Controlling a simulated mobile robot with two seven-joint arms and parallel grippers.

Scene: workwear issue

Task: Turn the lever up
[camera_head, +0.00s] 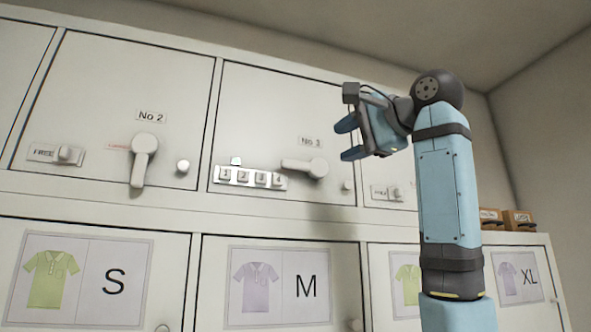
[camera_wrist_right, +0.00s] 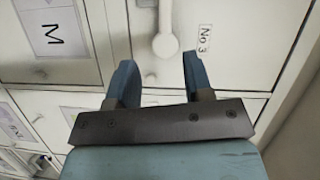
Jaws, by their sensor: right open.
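Door No 3 carries a pale grey lever (camera_head: 304,166) whose handle lies about level, pointing left from its round hub. It also shows in the wrist view (camera_wrist_right: 165,38), ahead of the fingers. Door No 2 has a similar lever (camera_head: 142,160) with its handle hanging down. My right gripper (camera_head: 348,139) is open and empty, up and to the right of the No 3 lever and apart from it. In the wrist view my gripper (camera_wrist_right: 160,76) has two blue fingers spread wide, with the lever's hub beyond the gap. My left gripper is out of view.
A numbered button strip (camera_head: 251,178) sits left of the No 3 lever, and a small round knob (camera_head: 347,186) is at its right. Lower doors bear shirt signs such as M (camera_head: 281,286). Brown boxes (camera_head: 517,220) stand at the far right.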

